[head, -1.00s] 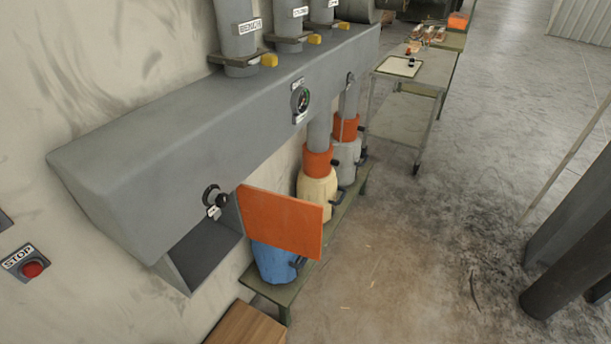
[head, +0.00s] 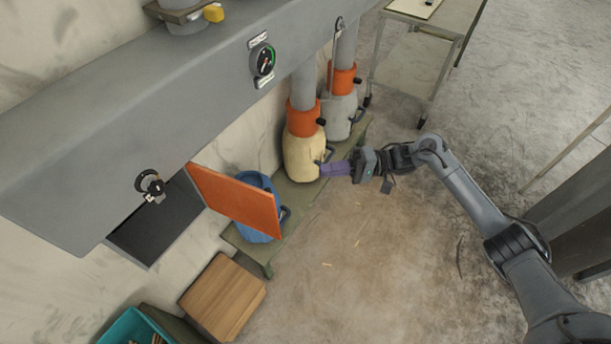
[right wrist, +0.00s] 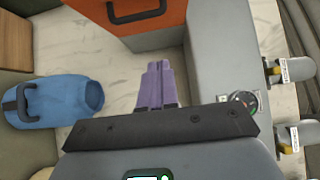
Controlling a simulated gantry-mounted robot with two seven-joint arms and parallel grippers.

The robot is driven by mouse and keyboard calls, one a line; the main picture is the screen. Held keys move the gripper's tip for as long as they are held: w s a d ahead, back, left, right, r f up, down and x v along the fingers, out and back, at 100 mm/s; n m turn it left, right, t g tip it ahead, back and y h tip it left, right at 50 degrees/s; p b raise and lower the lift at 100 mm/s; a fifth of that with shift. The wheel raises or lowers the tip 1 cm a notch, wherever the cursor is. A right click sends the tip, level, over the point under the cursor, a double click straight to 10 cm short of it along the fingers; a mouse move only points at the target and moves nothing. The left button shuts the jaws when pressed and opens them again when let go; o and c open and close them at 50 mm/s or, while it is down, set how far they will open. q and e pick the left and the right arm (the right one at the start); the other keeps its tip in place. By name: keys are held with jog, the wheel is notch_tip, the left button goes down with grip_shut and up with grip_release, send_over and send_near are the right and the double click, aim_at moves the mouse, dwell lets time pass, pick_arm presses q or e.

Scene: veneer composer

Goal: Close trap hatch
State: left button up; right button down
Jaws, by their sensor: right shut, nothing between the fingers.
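The trap hatch is an orange panel (head: 235,200) in the head view. It stands open, swung out from a dark opening (head: 158,222) in the grey duct (head: 190,110). In the right wrist view the orange panel (right wrist: 160,22) is at the top, with a dark loop handle on its face. My right gripper (head: 325,170) has purple fingers and is shut and empty. In the head view it is right of the hatch, apart from it, in front of the cream bag. In the right wrist view the fingertips (right wrist: 158,66) point toward the hatch with a gap between. My left gripper is out of view.
A blue bag (head: 254,190) stands behind the hatch on a green bench (head: 240,244). A cream bag (head: 300,155) and a grey bag (head: 340,115) hang farther along. A wooden box (head: 222,295) and a teal bin (head: 135,328) are below.

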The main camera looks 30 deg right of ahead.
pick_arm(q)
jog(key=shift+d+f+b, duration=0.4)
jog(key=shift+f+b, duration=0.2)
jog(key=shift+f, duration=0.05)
pick_arm(e)
jog(key=s+a+x, duration=0.1)
jog(key=s+x, duration=0.1)
jog(key=x, duration=1)
jog(key=shift+s, duration=0.25)
